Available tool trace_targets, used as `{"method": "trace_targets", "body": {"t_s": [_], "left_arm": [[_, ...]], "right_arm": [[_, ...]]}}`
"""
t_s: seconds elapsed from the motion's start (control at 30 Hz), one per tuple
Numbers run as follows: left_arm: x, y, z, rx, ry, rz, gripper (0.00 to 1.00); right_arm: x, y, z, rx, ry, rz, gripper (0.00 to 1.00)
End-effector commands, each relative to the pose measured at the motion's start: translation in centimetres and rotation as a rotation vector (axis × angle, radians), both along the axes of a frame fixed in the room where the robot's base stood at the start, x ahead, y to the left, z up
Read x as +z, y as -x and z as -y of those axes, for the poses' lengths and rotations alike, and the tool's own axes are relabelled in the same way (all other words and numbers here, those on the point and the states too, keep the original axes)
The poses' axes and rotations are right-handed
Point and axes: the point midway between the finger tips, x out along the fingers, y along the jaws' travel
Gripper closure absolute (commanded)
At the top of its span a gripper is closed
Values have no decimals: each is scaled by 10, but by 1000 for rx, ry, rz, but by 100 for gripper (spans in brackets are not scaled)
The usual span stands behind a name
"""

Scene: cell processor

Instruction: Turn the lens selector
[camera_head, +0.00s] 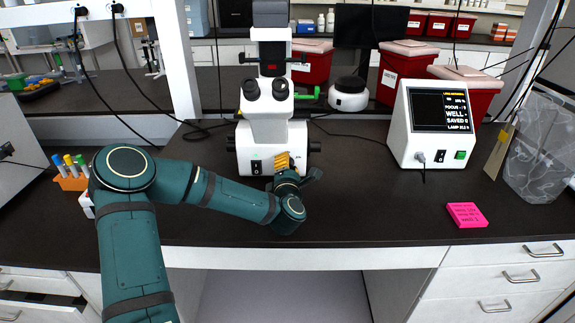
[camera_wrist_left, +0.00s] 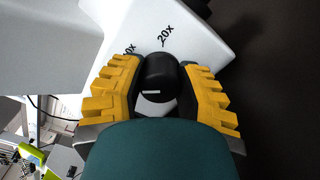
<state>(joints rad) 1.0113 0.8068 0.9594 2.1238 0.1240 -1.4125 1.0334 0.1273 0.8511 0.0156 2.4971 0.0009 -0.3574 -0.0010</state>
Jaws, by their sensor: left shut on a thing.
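The lens selector is a round black knob (camera_wrist_left: 160,85) with a white mark, on the white microscope base; the wrist view shows it between the yellow fingers of my left gripper (camera_wrist_left: 160,90). The fingers are shut on it from both sides. The label "20X" and part of another label are printed on the base beside the knob. In the head view my left gripper (camera_head: 284,163) is at the front right of the microscope (camera_head: 262,120) and hides the knob. My right gripper is not in view.
A white display box (camera_head: 445,130) stands to the right on the dark bench (camera_head: 360,215). A pink note pad (camera_head: 466,215) lies at the front right. Red bins (camera_head: 400,75) stand behind. A rack of tubes (camera_head: 72,181) is at the left. The bench between microscope and pad is clear.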

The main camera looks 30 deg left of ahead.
Motion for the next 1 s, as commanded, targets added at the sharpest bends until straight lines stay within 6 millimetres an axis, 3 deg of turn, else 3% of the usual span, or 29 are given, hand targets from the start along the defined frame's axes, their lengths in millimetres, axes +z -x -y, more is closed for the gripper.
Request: {"method": "trace_targets", "body": {"t_s": [0.5,1.0], "left_arm": [[2,-1,1,-1,-390,-231,100],[2,-1,0,0,-556,-335,100]], "right_arm": [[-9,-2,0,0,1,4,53],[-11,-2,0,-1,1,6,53]]}}
